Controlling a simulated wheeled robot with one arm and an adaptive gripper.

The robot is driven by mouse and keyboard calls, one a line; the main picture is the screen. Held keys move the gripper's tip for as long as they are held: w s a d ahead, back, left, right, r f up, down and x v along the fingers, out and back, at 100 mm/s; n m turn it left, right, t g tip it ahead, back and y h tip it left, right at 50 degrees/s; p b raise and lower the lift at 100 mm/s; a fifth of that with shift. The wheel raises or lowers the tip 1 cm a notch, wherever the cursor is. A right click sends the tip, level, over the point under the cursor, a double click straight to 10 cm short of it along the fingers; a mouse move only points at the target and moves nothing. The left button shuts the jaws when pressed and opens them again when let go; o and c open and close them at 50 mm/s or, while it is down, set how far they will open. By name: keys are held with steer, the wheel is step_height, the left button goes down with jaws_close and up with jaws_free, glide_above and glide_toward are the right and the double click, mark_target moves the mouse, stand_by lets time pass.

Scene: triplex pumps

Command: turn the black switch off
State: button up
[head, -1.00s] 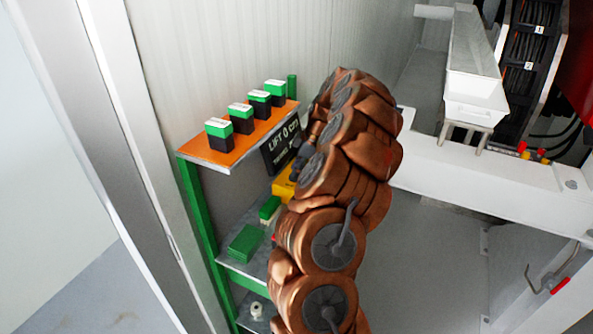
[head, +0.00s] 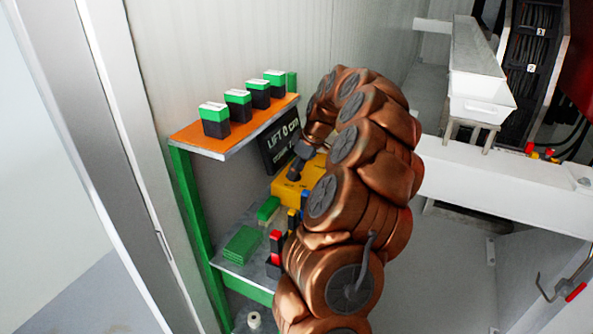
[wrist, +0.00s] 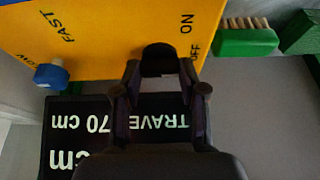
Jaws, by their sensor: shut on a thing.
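The yellow control box (head: 285,190) stands on the shelf in the head view, partly behind my arm. The black switch (wrist: 158,57) shows between my fingertips, beside the ON and OFF words. My gripper (wrist: 159,72) is shut on it. In the head view my gripper (head: 298,160) is at the top of the box. The fingers hide part of the switch, so I cannot tell its setting.
A blue knob (wrist: 50,75) is on the box's left in the wrist view. A black display (head: 279,145) reading LIFT 0 cm is behind the box. Several green-and-black blocks (head: 214,120) stand on the orange upper shelf. A green brush (wrist: 246,42) lies nearby.

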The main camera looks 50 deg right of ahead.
steer(key=o, duration=1.1)
steer(key=shift+o, duration=0.2)
steer(key=shift+r, duration=0.1)
steer(key=v, duration=1.1)
steer(key=shift+s+r, duration=0.25)
steer(key=shift+r, duration=0.1)
steer(key=shift+d, duration=0.1)
